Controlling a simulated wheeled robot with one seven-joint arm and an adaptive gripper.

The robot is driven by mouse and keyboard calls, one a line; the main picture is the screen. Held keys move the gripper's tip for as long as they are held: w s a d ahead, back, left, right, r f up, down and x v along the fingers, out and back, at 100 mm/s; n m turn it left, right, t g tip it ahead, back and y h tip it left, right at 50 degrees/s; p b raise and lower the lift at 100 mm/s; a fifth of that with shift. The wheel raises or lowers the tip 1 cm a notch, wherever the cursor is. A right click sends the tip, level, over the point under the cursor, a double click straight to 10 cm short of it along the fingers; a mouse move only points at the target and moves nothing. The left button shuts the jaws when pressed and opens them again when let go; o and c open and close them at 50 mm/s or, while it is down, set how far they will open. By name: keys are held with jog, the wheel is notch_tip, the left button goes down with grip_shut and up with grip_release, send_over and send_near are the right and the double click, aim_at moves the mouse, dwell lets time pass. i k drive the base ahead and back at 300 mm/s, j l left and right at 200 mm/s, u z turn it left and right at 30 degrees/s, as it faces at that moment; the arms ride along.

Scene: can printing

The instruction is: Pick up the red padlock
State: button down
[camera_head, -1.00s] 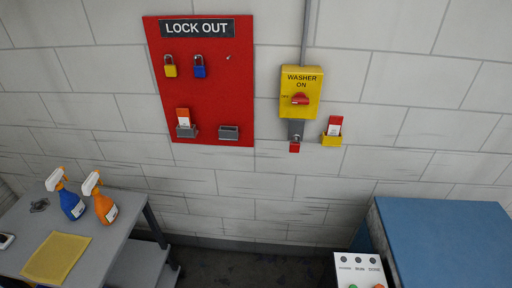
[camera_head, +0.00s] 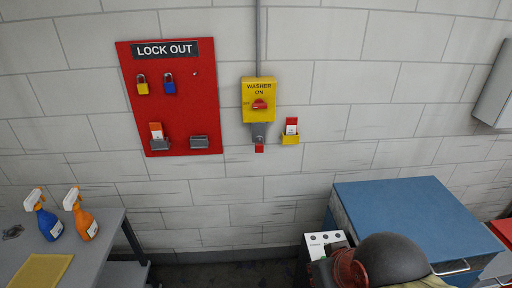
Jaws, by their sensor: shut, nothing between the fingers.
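The red padlock (camera_head: 259,148) is a small red block at the lower end of a grey hasp (camera_head: 259,131). The hasp is under the yellow "WASHER ON" switch box (camera_head: 259,97) on the wall. The padlock's shackle is too small to make out. My gripper is not in view, and nothing touches the padlock.
The red lock-out board (camera_head: 205,105) holds a yellow padlock (camera_head: 142,85) and a blue padlock (camera_head: 169,84). A grey table (camera_head: 95,255) with spray bottles stands lower left. A blue-topped cabinet (camera_head: 410,210) stands right. A dark rounded shape partly hides a white control panel (camera_head: 318,240).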

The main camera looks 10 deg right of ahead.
aim_at(258, 146)
jog(key=z, duration=0.35)
jog(key=i+j+z, duration=0.1)
jog(key=z, duration=0.25)
jog(key=j+z, duration=0.15)
jog(key=z, duration=0.2)
jog(key=i+j+z, duration=0.2)
jog(key=j+z, duration=0.25)
jog(key=j, duration=0.6)
jog(key=j+z, duration=0.4)
jog(key=j, duration=1.4)
jog(key=i+z, duration=0.05)
